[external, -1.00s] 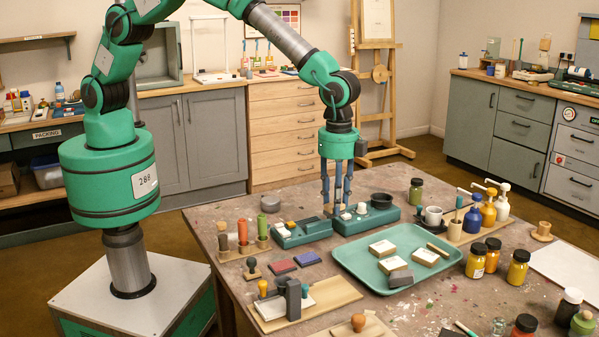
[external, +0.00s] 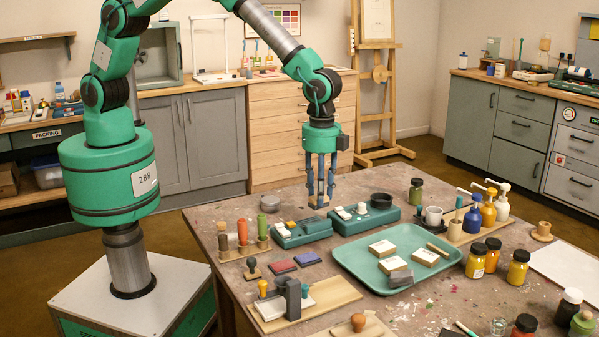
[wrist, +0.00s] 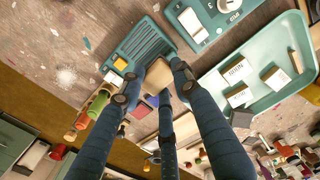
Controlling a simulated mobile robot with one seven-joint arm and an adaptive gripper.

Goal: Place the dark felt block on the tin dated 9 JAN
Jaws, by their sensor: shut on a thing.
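My gripper (external: 320,198) is shut on a small tan block (wrist: 158,76), held near the far edge of the table, left of the teal device with the dark bowl. Whether that block has a dark felt side is hidden. A dark grey block (external: 401,279) lies in the teal tray (external: 352,262), against the front pale tin (external: 392,264). Two more pale tins, a back one (external: 382,247) and a right one (external: 426,257), sit in the tray. The tins' labels show in the wrist view (wrist: 236,71), but I cannot read their dates surely.
Two teal devices, a left one (external: 302,233) and a right one (external: 365,217), stand near the gripper. A rack of coloured rolls (external: 243,250) is at left. Pump bottles (external: 488,214) and yellow jars (external: 476,261) stand right of the tray. A wooden strip (external: 438,249) lies in the tray.

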